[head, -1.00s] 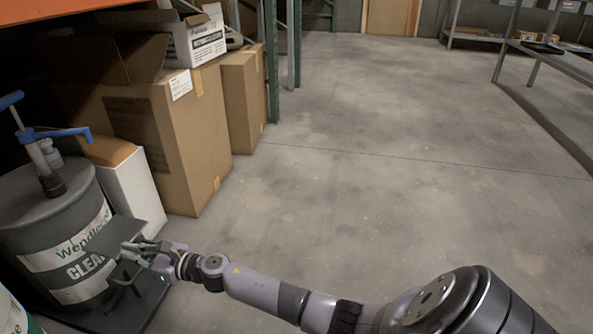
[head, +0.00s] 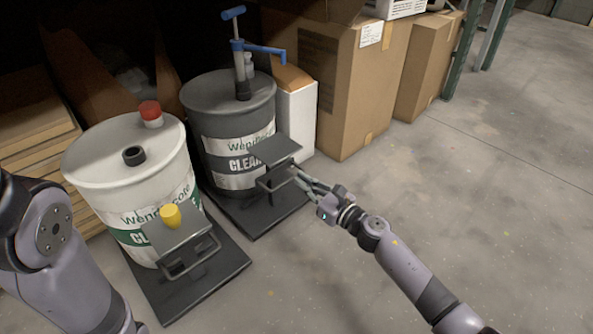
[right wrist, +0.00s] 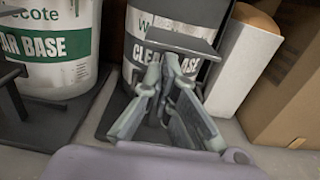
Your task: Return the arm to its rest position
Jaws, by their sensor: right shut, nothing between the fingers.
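My right gripper (head: 298,176) reaches in from the right, low in front of the dark grey drum (head: 235,105). It is shut and empty. Its fingertips are close to the small dark shelf (head: 275,150) on the drum's stand; I cannot tell whether they touch. In the right wrist view the shut fingers (right wrist: 164,68) overlap that shelf's lower part. My left arm (head: 62,250) shows at the lower left of the head view, but its gripper is out of frame.
A white drum (head: 110,165) with a red cap (head: 150,112) stands on the left. A yellow cup (head: 171,216) is on the shelf before it. A white box (head: 300,120) and cardboard boxes (head: 365,85) stand behind. The floor (head: 510,170) at the right is clear.

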